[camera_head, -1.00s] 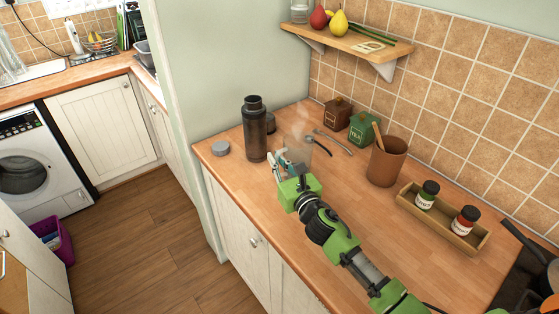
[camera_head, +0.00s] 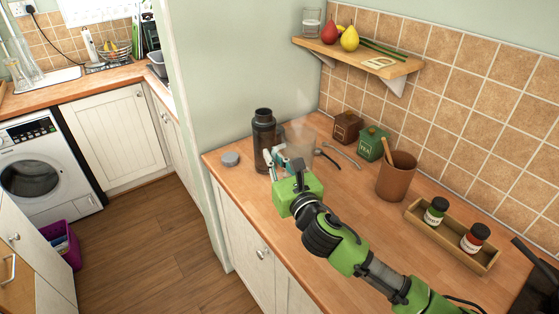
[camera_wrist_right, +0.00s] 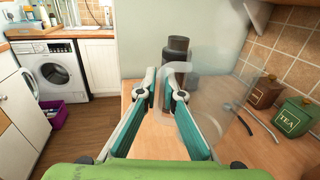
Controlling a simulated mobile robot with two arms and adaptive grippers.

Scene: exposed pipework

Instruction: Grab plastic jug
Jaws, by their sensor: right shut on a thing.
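The plastic jug (camera_head: 301,138) is clear and faint in the head view, at the far part of the wooden counter beside a dark bottle. It fills the middle right of the right wrist view (camera_wrist_right: 215,105) as a large see-through body. My right gripper (camera_head: 272,160) reaches it from the front. In the right wrist view its teal-padded fingers (camera_wrist_right: 163,92) are shut on the jug's pale handle, with the jug body to the right of them. I cannot tell whether the jug's base touches the counter. My left gripper is not in view.
The dark bottle (camera_head: 264,137) stands close behind the gripper, with a grey lid (camera_head: 230,159) to its left. Utensils (camera_head: 338,156), canisters (camera_head: 370,143), a brown pot (camera_head: 397,178) and a spice tray (camera_head: 450,238) line the wall side. A shelf (camera_head: 355,58) hangs above.

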